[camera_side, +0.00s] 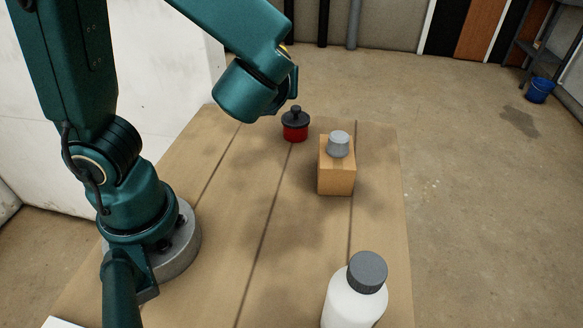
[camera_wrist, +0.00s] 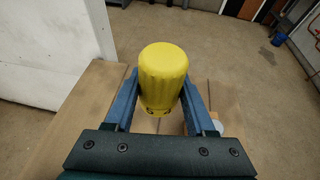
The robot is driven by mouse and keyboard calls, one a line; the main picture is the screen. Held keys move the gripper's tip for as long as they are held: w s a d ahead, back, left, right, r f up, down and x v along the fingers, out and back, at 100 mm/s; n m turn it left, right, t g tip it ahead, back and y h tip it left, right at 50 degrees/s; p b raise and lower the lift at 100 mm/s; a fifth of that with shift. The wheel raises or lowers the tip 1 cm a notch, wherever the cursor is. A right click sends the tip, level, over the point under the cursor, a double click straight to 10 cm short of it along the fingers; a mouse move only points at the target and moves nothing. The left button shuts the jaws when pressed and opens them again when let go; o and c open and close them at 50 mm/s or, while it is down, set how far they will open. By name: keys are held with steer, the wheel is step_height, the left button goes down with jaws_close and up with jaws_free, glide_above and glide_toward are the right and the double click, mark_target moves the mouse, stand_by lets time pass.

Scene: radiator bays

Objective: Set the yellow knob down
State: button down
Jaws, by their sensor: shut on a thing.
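The yellow knob (camera_wrist: 163,75) is a ribbed, rounded cylinder in the middle of the wrist view. My gripper (camera_wrist: 160,82) is shut on it, with one blue finger on each side. The knob is held in front of the wrist camera, with the table below and behind it. In the side view my arm's wrist covers the gripper, and I cannot make out the knob there. Its height above the table cannot be told.
A cardboard box (camera_side: 336,180) with a grey knob (camera_side: 339,144) on top stands on the wooden table (camera_side: 225,215). A red pot with a black lid (camera_side: 295,126) stands near the far edge. A white bottle with a grey cap (camera_side: 354,300) stands at the front right. The table's middle is clear.

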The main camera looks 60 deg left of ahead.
steer(key=s+d+f+n+g+h, duration=0.2)
steer(key=s+f+n+g+h, duration=0.25)
steer(key=n+g, duration=0.65)
steer(key=s+d+f+n+g+h, duration=0.25)
steer(key=s+f+n+g, duration=0.25)
steer(key=n+g, duration=0.55)
steer(key=w+d+r+n+t+h, duration=0.2)
steer(key=w+n+t+h, duration=0.2)
steer(key=n+t+h, duration=0.45)
steer(key=w+d+r+n+t+h, duration=0.3)
steer(key=w+n+t+h, duration=0.2)
steer(key=n+h, duration=0.65)
steer(key=d+f+y, duration=0.1)
steer(key=d+f, duration=0.1)
steer(key=d, duration=0.1)
steer(key=d+f+n, duration=0.1)
steer(key=d+f, duration=0.1)
steer(key=d, duration=0.2)
steer(key=s+d+f+n+y, duration=0.1)
steer(key=d+f, duration=0.2)
steer(key=shift+d+y, duration=0.3)
steer(key=shift+d, duration=0.1)
steer(key=shift+f, duration=2)
steer(key=shift+f, duration=0.35)
steer(key=shift+f, duration=0.25)
